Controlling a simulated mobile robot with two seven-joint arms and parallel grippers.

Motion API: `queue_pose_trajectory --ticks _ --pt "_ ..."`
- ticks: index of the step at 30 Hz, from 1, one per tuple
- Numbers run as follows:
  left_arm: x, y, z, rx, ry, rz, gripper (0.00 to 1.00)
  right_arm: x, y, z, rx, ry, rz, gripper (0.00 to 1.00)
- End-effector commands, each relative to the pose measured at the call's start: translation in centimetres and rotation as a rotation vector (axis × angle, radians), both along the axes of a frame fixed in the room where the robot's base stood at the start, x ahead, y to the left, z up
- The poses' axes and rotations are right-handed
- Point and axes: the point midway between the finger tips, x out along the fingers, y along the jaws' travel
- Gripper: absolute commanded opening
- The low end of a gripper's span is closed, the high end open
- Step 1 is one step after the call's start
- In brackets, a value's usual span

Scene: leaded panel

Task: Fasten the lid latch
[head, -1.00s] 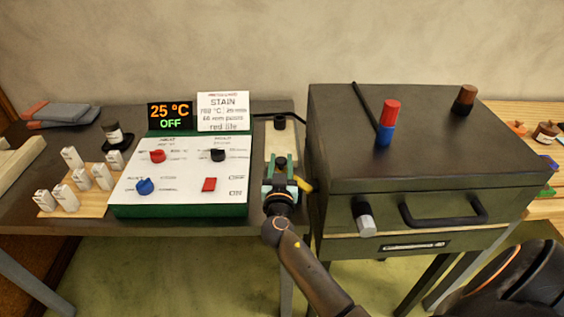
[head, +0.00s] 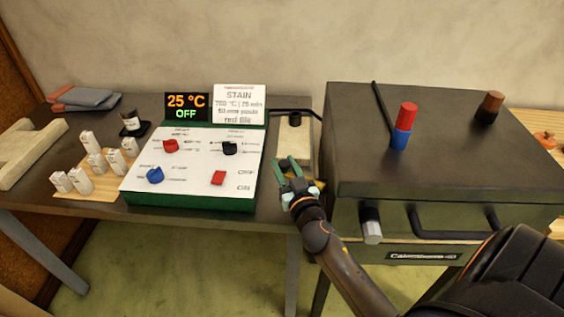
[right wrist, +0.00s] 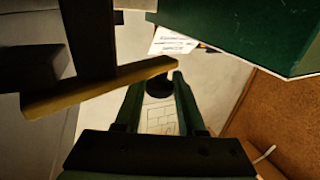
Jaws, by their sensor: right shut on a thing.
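A dark box with a flat lid (head: 450,125) stands right of the control panel. On its front is a black and silver piece (head: 371,226), which looks like the latch; whether it is fastened I cannot tell. Beside it is a black handle (head: 455,222). My right gripper (head: 287,168) is left of the box, over a pale plate (head: 302,147) and apart from the latch. In the right wrist view a black round piece (right wrist: 157,88) shows between its fingertips; how it is gripped is unclear. My left gripper is not in view.
The white panel (head: 195,160) with red, blue and black knobs is close on the gripper's left. A yellowish bar (right wrist: 85,88) is beside the fingers in the wrist view. A red and blue cylinder (head: 403,125) and a brown knob (head: 488,106) stand on the lid.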

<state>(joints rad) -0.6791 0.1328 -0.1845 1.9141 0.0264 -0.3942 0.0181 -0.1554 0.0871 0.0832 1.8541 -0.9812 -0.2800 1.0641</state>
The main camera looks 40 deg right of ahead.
Motion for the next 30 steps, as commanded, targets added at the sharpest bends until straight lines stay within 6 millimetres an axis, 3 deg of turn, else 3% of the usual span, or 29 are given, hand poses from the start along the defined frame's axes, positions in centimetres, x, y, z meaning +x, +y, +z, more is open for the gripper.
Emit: queue_pose_trajectory --ticks 18,19,26,30 --pt "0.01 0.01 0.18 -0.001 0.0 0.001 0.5 -0.1 0.06 0.27 -0.002 -0.006 0.025 0.0" --pt "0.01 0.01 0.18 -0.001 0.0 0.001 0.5 -0.1 0.06 0.27 -0.002 -0.006 0.025 0.42" --pt "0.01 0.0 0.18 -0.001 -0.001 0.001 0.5 -0.12 0.07 0.14 -0.001 -0.003 0.024 0.68" --pt "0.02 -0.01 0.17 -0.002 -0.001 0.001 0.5 -0.14 0.09 0.08 -0.001 -0.002 0.024 0.69"
